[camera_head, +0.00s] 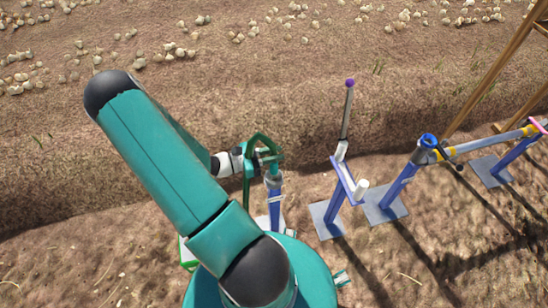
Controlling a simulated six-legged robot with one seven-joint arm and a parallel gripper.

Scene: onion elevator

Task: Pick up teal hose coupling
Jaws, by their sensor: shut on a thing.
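My gripper (262,156) is at the end of my teal arm, just left of the picture's middle. It is at the top of a short blue post (274,192). The gripper is shut on a small teal piece, the teal hose coupling (271,158), which is partly hidden by the gripper. The coupling is at the post's top; I cannot tell whether it still touches the post. My arm hides the ground to the left of the gripper.
Right of the gripper stands a blue stand with a tilted rod tipped by a purple ball (350,83). Farther right are a post with a blue ring (428,141), a grey pipe (488,144) and a wooden frame (490,80). Onions (175,51) lie in rows behind on bare soil.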

